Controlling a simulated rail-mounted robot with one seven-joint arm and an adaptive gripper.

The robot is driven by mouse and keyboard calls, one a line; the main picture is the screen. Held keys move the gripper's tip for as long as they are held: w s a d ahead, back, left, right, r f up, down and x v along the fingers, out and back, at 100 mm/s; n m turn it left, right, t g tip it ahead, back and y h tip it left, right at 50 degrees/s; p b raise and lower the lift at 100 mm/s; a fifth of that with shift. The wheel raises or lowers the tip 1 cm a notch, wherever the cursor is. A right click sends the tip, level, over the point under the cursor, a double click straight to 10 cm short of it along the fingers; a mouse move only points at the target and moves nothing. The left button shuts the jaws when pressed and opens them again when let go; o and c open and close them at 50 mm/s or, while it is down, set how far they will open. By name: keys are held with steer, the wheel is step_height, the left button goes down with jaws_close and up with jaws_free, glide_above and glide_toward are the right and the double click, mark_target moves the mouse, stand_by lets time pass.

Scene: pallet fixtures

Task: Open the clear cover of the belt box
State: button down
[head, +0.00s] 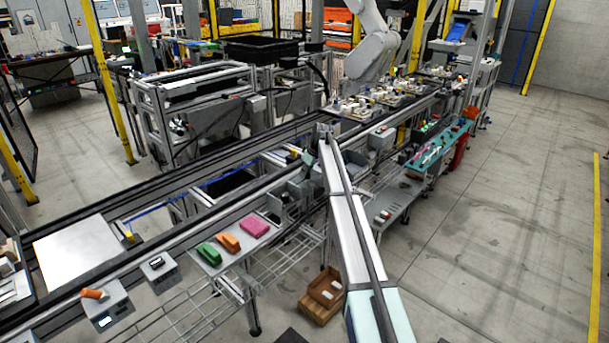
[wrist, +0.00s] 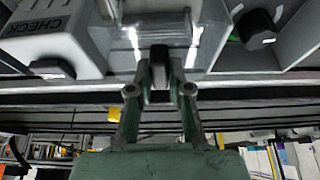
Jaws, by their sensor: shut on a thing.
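My gripper (wrist: 160,82) shows in the wrist view, its two fingers closed on a small dark handle (wrist: 159,56). The handle appears to sit at the edge of the clear cover (wrist: 178,34), which shows mainly as a see-through sheet with two white glints. Grey box walls (wrist: 262,84) lie around and behind it. How far the cover is tilted, I cannot tell. In the head view my arm reaches up to the belt line, and the gripper and the cover are too small and hidden to make out.
A white box marked CHECK (wrist: 50,38) stands close on the left in the wrist view, and a dark knob (wrist: 257,28) is on the right. In the head view, green (head: 208,253), orange (head: 228,242) and pink (head: 254,226) pieces lie on a plate left of my arm.

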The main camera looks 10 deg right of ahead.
steer(key=c, duration=1.1)
jaws_free()
steer(key=shift+a, duration=0.1)
steer(key=v, duration=1.2)
